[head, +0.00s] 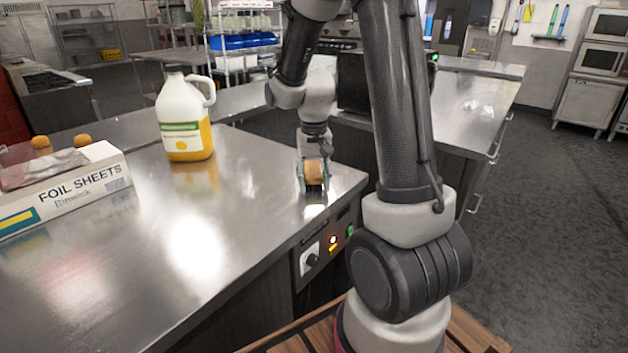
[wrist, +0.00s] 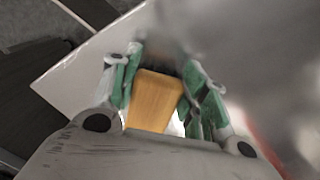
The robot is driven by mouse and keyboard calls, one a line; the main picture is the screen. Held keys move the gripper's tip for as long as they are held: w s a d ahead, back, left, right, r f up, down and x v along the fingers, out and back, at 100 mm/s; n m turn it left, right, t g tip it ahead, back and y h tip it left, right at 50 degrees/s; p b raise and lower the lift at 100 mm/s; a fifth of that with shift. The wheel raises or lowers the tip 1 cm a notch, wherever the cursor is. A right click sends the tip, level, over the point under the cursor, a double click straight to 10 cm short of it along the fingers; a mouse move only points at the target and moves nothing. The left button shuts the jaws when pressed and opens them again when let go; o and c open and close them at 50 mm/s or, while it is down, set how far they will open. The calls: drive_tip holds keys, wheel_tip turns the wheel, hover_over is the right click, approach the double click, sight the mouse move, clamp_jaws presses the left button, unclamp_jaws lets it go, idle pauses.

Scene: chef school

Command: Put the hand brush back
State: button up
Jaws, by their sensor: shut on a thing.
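My gripper (head: 314,188) points down over the right front corner of the steel counter (head: 255,165). Its fingers are shut on a wooden block-like thing, which I take to be the hand brush (head: 315,172). In the wrist view the tan wooden face of the hand brush (wrist: 154,100) sits between the green-padded fingers of my gripper (wrist: 162,82). A dark blurred patch shows beyond its far end; I cannot tell whether it is bristles. The brush is low over the counter; I cannot tell whether it touches.
A yellow-filled jug (head: 184,125) stands left of my gripper. A foil sheets box (head: 75,190) lies further left, with round brown items (head: 82,140) behind it. Coloured tools hang on a wall rack (head: 548,38) at back right. The counter's middle is clear.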

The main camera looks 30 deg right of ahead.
drive_tip(key=o, duration=1.2)
drive_tip(key=shift+c, duration=0.2)
drive_tip(key=shift+r, duration=0.35)
wheel_tip(320, 180, up, 11)
drive_tip(key=s+a+r+n+t, duration=0.1)
drive_tip(key=s+r+n+t, duration=0.1)
drive_tip(key=s, duration=0.7)
drive_tip(key=s+a+r+n+t, duration=0.2)
drive_tip(key=s+r+n, duration=0.1)
drive_tip(key=s, duration=0.7)
drive_tip(key=shift+s+r, duration=0.15)
drive_tip(key=shift+r, duration=0.2)
